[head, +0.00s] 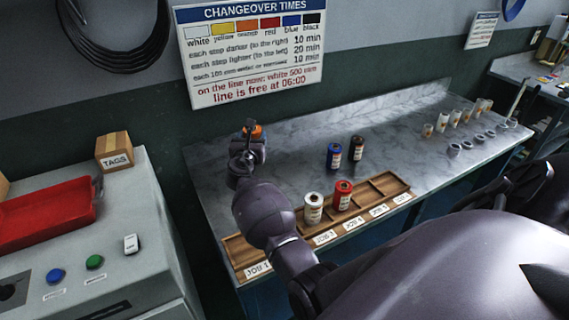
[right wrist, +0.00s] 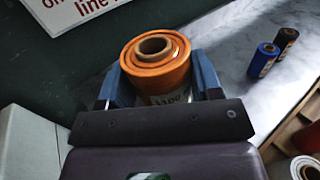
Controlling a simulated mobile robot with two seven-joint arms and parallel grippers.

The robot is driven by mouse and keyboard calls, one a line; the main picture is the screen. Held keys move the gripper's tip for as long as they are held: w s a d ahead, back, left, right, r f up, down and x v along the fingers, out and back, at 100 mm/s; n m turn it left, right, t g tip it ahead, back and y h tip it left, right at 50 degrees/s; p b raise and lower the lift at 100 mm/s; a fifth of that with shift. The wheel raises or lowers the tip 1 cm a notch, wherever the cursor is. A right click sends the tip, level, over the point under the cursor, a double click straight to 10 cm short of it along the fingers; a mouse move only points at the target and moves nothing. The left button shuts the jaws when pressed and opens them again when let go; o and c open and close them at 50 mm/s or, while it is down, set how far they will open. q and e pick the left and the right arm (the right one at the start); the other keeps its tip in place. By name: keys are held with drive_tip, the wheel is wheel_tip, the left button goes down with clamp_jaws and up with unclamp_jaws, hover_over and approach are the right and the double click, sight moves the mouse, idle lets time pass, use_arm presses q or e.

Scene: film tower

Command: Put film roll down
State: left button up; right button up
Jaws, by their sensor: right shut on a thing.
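My right gripper (head: 248,147) is shut on an orange film roll (head: 257,132) near the back left of the marble counter. In the right wrist view the orange roll (right wrist: 158,62) stands between the two blue fingers, its cardboard core facing up. I cannot tell whether it touches the counter. A wooden rack (head: 380,186) with job labels lies along the counter's front edge. A white roll (head: 313,208) and a red roll (head: 342,195) stand in it. My arm hides part of the rack's left side. My left gripper is not in view.
A blue roll (head: 334,156) and a black roll (head: 356,148) stand on the counter (head: 290,155) behind the rack. Several small rolls (head: 455,118) stand farther right. A changeover sign (head: 250,50) hangs on the wall. A grey cabinet (head: 130,200) with a red tray (head: 45,215) is at left.

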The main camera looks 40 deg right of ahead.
wheel_tip(320, 180, down, 19)
drive_tip(key=shift+s+r+b, duration=0.1)
drive_tip(key=shift+r+b, duration=0.1)
drive_tip(key=shift+b, duration=0.65)
drive_tip(key=shift+f, duration=0.25)
drive_tip(key=shift+f+b, duration=0.15)
drive_tip(key=shift+b, duration=0.15)
drive_tip(key=o, duration=0.6)
drive_tip(key=shift+f, duration=0.1)
drive_tip(key=shift+c, duration=0.2)
drive_tip(key=o, duration=0.5)
drive_tip(key=shift+c, duration=0.2)
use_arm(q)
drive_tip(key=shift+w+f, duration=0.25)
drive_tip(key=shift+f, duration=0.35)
